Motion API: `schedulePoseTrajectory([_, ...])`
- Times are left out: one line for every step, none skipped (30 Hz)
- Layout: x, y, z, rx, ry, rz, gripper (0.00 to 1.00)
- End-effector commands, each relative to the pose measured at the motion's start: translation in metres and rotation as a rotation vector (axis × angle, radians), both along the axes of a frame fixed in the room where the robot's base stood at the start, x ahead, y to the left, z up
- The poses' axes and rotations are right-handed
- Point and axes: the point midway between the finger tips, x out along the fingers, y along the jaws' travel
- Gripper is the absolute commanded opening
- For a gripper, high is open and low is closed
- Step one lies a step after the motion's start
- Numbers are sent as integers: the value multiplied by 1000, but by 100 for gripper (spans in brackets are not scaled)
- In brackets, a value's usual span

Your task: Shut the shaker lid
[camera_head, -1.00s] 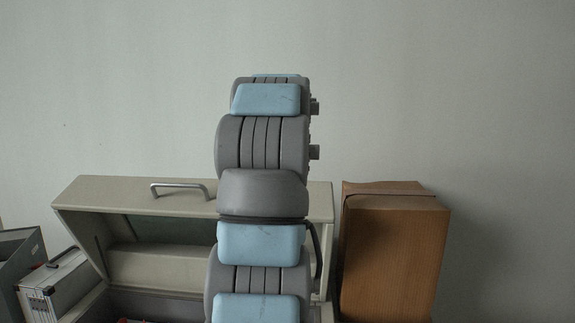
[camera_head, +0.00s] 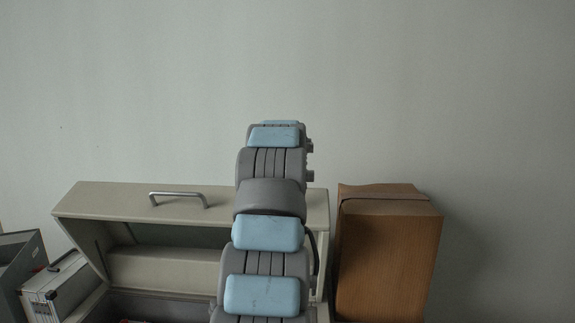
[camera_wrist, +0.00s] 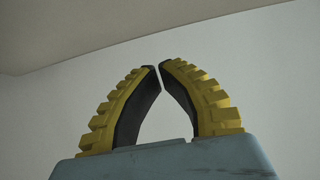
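The shaker is a beige box (camera_head: 88,303) in the head view, low and left of centre. Its lid (camera_head: 100,201) is raised, with a metal handle (camera_head: 178,196) on its upper panel. The opening below the lid is dark, with small bits of red and blue at the bottom edge. My arm stands in front of the lid's right part and hides some of it. In the wrist view my gripper (camera_wrist: 159,67) has its yellow, black-lined fingertips nearly touching, with nothing between them. The gripper cannot be made out in the head view, and the wrist view does not show the shaker.
A tall brown wooden box (camera_head: 388,260) stands close to the shaker's right side. A white and grey case (camera_head: 58,287) and a dark grey bin (camera_head: 18,262) are at the left. A plain wall is behind. The space above the lid and on the far right looks clear.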

Motion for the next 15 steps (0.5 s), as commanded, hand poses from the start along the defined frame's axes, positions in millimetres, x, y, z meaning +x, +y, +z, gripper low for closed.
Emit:
schedulePoseTrajectory([-2, 1, -2, 0, -4, 1, 0])
schedulePoseTrajectory([-3, 2, -2, 1, -4, 2, 0])
schedulePoseTrajectory([-4, 3, -3, 0, -4, 2, 0])
schedulePoseTrajectory([-5, 3, -3, 0, -4, 2, 0])
schedulePoseTrajectory([-7, 2, -4, 0, -4, 2, 0])
schedulePoseTrajectory([-8, 2, -4, 1, -4, 2, 0])
schedulePoseTrajectory([-9, 2, -5, 2, -4, 1, 0])
schedulePoseTrajectory([-11, 3, -6, 1, -4, 2, 0])
schedulePoseTrajectory([-12, 3, -7, 0, -3, 3, 0])
schedulePoseTrajectory([-14, 4, -8, 0, -3, 3, 0])
schedulePoseTrajectory([-15, 3, -8, 0, -3, 2, 0])
schedulePoseTrajectory([-17, 3, -10, 1, -3, 2, 0])
schedulePoseTrajectory([-19, 4, -11, 0, -2, 2, 0])
schedulePoseTrajectory([-19, 2, -9, 0, -2, 0, 0])
schedulePoseTrajectory([-20, 1, -9, -1, -2, -1, 0])
